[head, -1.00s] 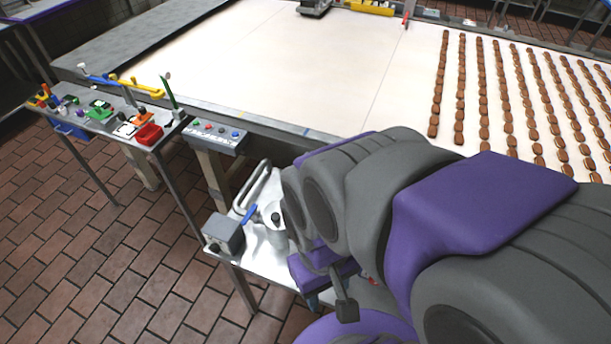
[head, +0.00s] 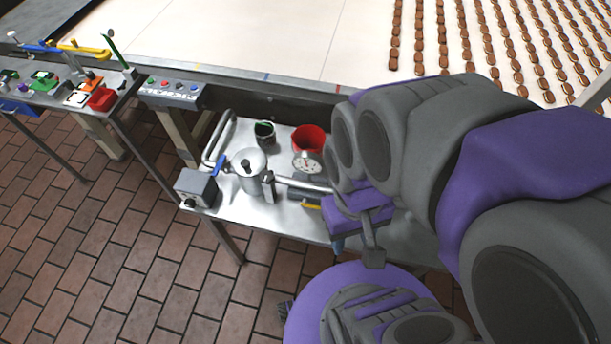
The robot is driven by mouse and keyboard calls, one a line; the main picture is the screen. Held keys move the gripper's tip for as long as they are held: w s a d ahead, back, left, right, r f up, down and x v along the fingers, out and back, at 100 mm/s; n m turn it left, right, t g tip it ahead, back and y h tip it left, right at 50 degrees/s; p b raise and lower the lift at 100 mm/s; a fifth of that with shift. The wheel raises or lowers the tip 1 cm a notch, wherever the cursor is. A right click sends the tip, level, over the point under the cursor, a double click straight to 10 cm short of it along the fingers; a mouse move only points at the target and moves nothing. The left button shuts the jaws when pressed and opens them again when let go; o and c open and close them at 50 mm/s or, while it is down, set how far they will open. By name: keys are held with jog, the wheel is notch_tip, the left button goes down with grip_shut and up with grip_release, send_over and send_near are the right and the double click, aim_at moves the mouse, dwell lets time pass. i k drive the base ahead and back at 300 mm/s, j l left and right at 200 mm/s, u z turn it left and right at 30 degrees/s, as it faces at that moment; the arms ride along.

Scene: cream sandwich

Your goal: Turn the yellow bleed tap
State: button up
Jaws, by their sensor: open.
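A small yellow handle (head: 311,206), which looks like the bleed tap, lies low at the front of the metal side table (head: 275,222). It is close to a horizontal pipe (head: 300,185) with a round gauge (head: 307,163). My gripper (head: 362,250) is just right of the yellow handle in the picture, apart from it, and open. One dark finger shows clearly; the other is mostly hidden. Nothing shows between the fingers.
A silver pot (head: 250,172), blue lever (head: 220,165), grey box (head: 196,188), dark cup (head: 265,134) and red cup (head: 309,139) crowd the table. A button panel (head: 172,92) and conveyor (head: 230,35) stand behind. Brick floor (head: 100,250) is open at left.

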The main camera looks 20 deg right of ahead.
aim_at(304, 204)
jog(key=k+u, duration=0.2)
jog(key=u, duration=0.2)
jog(key=k+u, duration=0.25)
jog(key=u, duration=0.2)
jog(key=k+u, duration=0.25)
jog(key=u, duration=0.15)
